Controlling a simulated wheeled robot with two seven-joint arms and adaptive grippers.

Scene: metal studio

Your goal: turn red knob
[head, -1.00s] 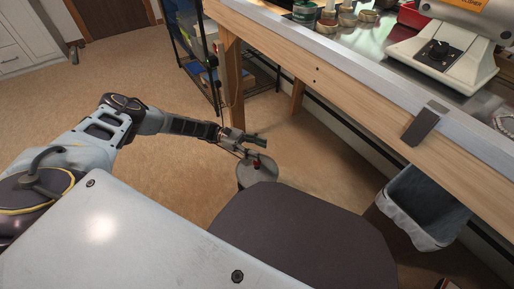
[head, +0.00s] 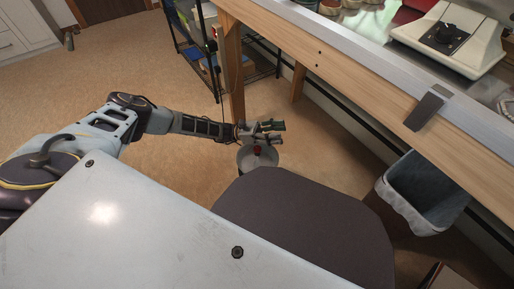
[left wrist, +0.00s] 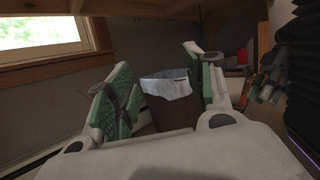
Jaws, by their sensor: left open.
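A small red knob (head: 257,150) sits on top of a pale grey round canister (head: 244,160) on the floor, behind the dark seat. My left gripper (head: 278,132) is open and empty, just beyond the knob in the head view and pointing right. Contact with the knob cannot be seen. In the left wrist view my left gripper (left wrist: 163,85) shows its two green-padded fingers spread wide, with nothing held between them. A small red thing (left wrist: 242,56) shows right of the fingers there; I cannot tell whether it is the knob. My right gripper is out of view.
A dark seat (head: 300,225) fills the near floor. A wooden workbench (head: 345,75) runs along the right, with a grey lined bin (head: 420,190) under it. A dark shelf rack (head: 190,60) stands behind. Carpet (head: 90,75) is clear at the left.

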